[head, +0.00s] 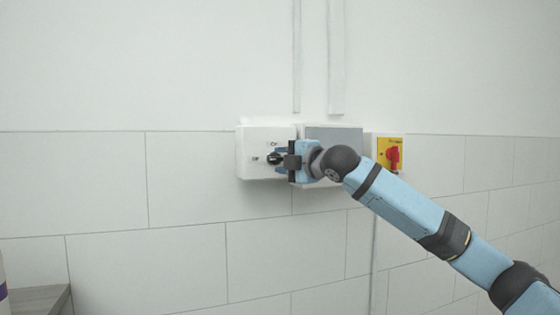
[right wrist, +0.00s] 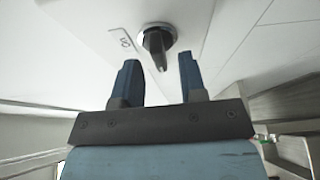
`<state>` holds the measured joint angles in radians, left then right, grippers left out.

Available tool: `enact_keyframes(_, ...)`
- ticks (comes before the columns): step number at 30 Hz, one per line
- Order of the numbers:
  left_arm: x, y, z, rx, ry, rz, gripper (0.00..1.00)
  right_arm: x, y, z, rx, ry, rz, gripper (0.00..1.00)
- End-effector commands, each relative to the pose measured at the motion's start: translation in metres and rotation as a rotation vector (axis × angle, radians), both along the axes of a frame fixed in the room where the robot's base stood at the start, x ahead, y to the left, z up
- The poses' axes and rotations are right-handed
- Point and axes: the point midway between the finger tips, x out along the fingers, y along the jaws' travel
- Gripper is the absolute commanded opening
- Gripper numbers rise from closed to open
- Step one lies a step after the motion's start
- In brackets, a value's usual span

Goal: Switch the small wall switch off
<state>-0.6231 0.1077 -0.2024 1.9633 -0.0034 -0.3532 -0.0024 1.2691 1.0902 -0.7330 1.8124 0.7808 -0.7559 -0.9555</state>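The small wall switch is a black rotary knob (head: 274,158) on the front of a white wall box (head: 252,142), with small markings beside it. My right gripper (head: 281,158) is at the box, with its fingers close around or just in front of the knob. In the right wrist view the gripper (right wrist: 157,85) is open, its two blue fingers apart. The knob (right wrist: 156,46) shows there beyond and between the fingertips, with a gap visible to each side. I cannot tell whether a finger touches it. My left gripper is not in view.
A grey-fronted box (head: 345,141) adjoins the white box on the right. A yellow plate with a red rotary switch (head: 393,154) is further right, near my right arm. Two conduits (head: 336,60) run up the wall. A grey surface (head: 38,298) shows at lower left.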

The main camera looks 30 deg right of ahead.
Motion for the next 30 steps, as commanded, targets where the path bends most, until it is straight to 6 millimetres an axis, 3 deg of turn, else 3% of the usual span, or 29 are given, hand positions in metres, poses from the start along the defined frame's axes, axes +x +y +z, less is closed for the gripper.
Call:
enact_keyframes(9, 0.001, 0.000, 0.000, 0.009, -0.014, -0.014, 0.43, -0.071, -0.012, -0.001, -0.005, -0.001, -0.002, 0.38)
enact_keyframes(15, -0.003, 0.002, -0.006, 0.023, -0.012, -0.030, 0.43, -0.106, -0.018, -0.001, -0.003, -0.001, -0.003, 0.38)
enact_keyframes(21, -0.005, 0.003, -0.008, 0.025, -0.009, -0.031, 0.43, -0.120, -0.020, 0.000, -0.001, 0.000, -0.001, 0.38)
enact_keyframes(30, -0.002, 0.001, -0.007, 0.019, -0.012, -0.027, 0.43, -0.121, -0.019, 0.001, 0.000, -0.001, 0.000, 0.38)
